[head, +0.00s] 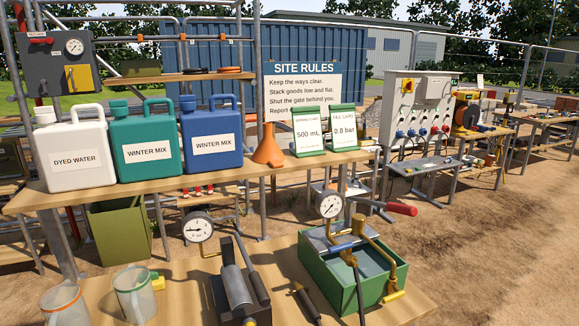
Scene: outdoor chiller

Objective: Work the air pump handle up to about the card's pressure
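A hand pump (238,285) with a grey cylinder and dark bars stands on the near bench; a round white gauge (198,227) on a brass pipe is beside it. To its right is a green open tank (334,283) with a second gauge (330,204), brass pipes and a lever with a red grip (402,209), sticking out right. I cannot tell for certain which is the air pump; both needles are too small to read exactly. The fill card (344,128) on the shelf reads 0.8 bar. Neither of my grippers is in view.
The shelf holds a dyed water jug (74,155), green (146,145) and blue (212,138) winter mix jugs, an orange funnel (268,146) and a 500 mL card (307,134). Two clear jugs (134,294) (64,305) stand at near left. A slim tool (306,302) lies between the pumps.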

